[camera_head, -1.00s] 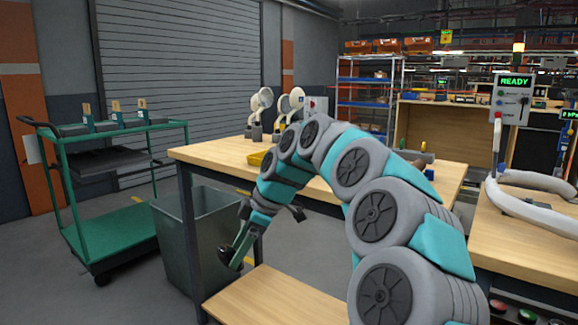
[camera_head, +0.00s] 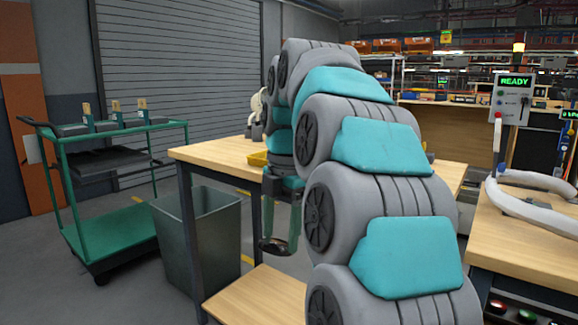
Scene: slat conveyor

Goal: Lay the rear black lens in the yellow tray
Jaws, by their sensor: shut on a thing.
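My gripper (camera_head: 279,242) points down in front of the wooden table's near side, below the tabletop. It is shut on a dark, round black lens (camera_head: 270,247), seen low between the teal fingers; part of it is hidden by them. The yellow tray (camera_head: 258,158) lies on the table, above and a little left of my gripper in the picture. My arm hides most of the tray, so I cannot see what is in it.
The wooden table (camera_head: 215,154) has a lower shelf (camera_head: 255,296) beneath my gripper. A green cart (camera_head: 120,220) is farther left. White lamp-like items (camera_head: 256,108) stand behind the tray, partly hidden.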

